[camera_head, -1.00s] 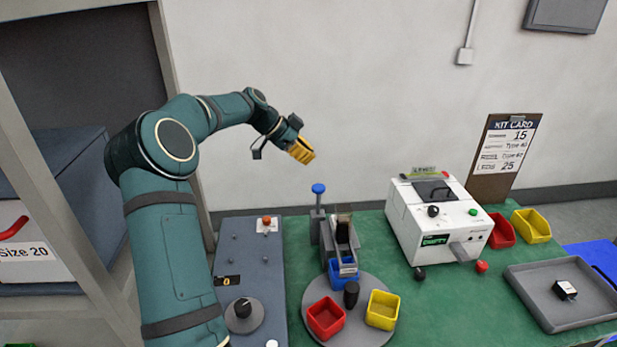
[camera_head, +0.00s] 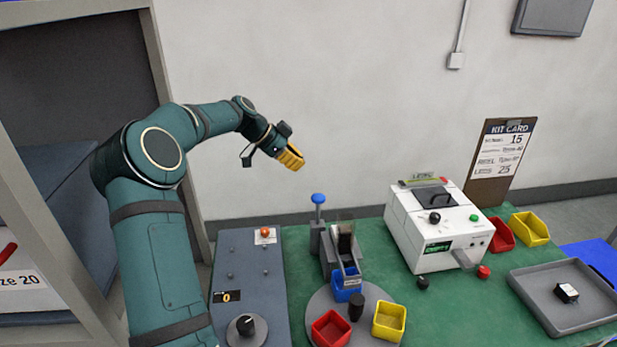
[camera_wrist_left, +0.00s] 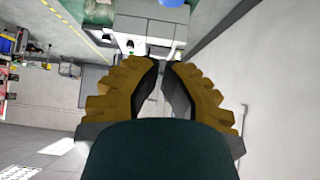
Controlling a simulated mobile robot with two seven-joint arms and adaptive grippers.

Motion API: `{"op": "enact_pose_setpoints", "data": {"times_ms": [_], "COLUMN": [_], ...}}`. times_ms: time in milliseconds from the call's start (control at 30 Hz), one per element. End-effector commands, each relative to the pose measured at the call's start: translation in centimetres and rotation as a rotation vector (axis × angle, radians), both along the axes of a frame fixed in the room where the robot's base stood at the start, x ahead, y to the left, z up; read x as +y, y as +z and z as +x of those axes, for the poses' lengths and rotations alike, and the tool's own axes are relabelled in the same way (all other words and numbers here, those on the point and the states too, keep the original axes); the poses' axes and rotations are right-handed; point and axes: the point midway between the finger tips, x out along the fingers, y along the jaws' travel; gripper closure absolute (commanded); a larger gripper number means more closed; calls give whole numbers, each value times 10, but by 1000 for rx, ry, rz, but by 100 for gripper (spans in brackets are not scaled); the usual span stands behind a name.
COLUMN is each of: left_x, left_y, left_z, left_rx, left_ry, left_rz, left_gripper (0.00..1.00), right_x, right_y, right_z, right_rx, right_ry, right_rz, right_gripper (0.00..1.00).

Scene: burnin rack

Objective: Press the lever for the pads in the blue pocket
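The dispenser (camera_head: 343,243) stands upright on the green table, with a clear-sided hopper holding something dark. Its lever (camera_head: 318,199) is a post with a blue round knob, at the dispenser's left. The blue pocket (camera_head: 345,291) sits under the dispenser's chute on the grey turntable (camera_head: 374,339). My left gripper (camera_head: 292,159), with yellow fingers, hangs in the air above and left of the knob, apart from it. In the left wrist view its fingertips (camera_wrist_left: 165,64) are nearly together with nothing between them. A blue round shape, likely the knob, shows at that view's top edge. My right gripper is not in view.
The turntable also bears a red bin (camera_head: 331,329), a yellow bin (camera_head: 389,321) and a black knob (camera_head: 356,308). A grey panel (camera_head: 250,277) with a dial lies left. A white tester (camera_head: 438,226) stands right, before the kit card (camera_head: 499,160). A grey tray (camera_head: 540,300) lies far right.

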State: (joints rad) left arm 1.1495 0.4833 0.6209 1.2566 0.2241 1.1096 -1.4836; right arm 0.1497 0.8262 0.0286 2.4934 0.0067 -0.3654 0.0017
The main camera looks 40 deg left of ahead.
Motion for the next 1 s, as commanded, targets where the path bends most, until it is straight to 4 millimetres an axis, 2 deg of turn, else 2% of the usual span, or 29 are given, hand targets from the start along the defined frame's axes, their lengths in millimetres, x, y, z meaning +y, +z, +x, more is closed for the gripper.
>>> {"op": "enact_pose_setpoints", "data": {"times_ms": [500,733,1000], "left_x": [-43,-40,-40], "left_y": [-68,-97,-106], "left_z": [52,50,50], "left_rx": [0,1,-1], "left_ry": [-3,1,1], "left_rz": [-3,-2,0], "left_gripper": [100,100,100], "right_x": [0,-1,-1], "right_y": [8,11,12], "right_z": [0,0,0], "right_rx": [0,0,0], "right_ry": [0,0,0], "right_rz": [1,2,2], "right_gripper": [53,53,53]}}
